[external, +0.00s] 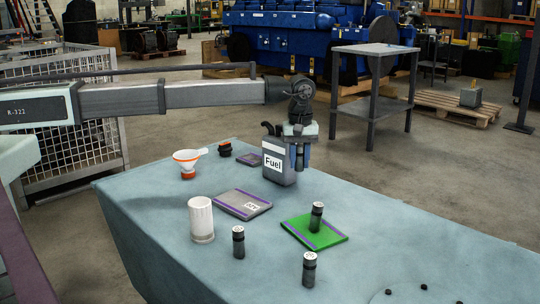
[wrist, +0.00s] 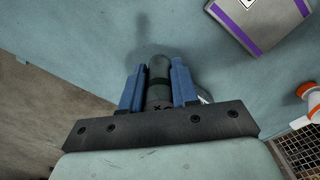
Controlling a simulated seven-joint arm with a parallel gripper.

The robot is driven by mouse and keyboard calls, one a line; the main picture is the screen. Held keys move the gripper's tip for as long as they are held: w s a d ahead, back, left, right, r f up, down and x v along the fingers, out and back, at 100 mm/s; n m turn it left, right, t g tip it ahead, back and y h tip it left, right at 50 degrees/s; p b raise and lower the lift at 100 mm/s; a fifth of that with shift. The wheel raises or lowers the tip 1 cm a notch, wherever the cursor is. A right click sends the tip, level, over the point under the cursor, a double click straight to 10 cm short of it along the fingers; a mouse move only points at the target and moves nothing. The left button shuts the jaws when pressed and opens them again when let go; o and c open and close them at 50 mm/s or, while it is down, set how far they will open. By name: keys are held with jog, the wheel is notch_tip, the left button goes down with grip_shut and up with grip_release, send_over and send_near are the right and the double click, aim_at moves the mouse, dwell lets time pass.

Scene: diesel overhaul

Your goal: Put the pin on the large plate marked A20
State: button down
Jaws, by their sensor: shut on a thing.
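My gripper (external: 299,166) is above the far side of the table, in front of the Fuel can. In the wrist view its blue fingers (wrist: 158,85) are shut on a dark pin (wrist: 158,70) with a greenish band. A flat grey plate (external: 231,205) with purple edges lies left of my gripper; its small label looks like A20 seen upside down. A smaller dark plate (external: 249,159) lies farther back. Part of a purple-edged grey plate (wrist: 240,33) shows at the wrist view's upper right; I cannot tell which one.
A green plate (external: 329,239) bears another dark pin (external: 316,216). Two similar pins (external: 238,243) (external: 310,270) stand in front. A white cup (external: 202,220), orange-white funnel (external: 187,164), black cap (external: 224,149) and grey Fuel can (external: 279,176) stand around. The table's right front is largely clear.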

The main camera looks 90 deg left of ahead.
jog(key=r, duration=0.2)
send_over(241, 201)
jog(key=shift+m, duration=0.3)
jog(key=shift+f, duration=5.15)
jog(key=shift+f, duration=0.15)
jog(key=c, duration=0.8)
grip_release()
jog(key=shift+c, duration=0.2)
notch_tip(241, 201, up, 12)
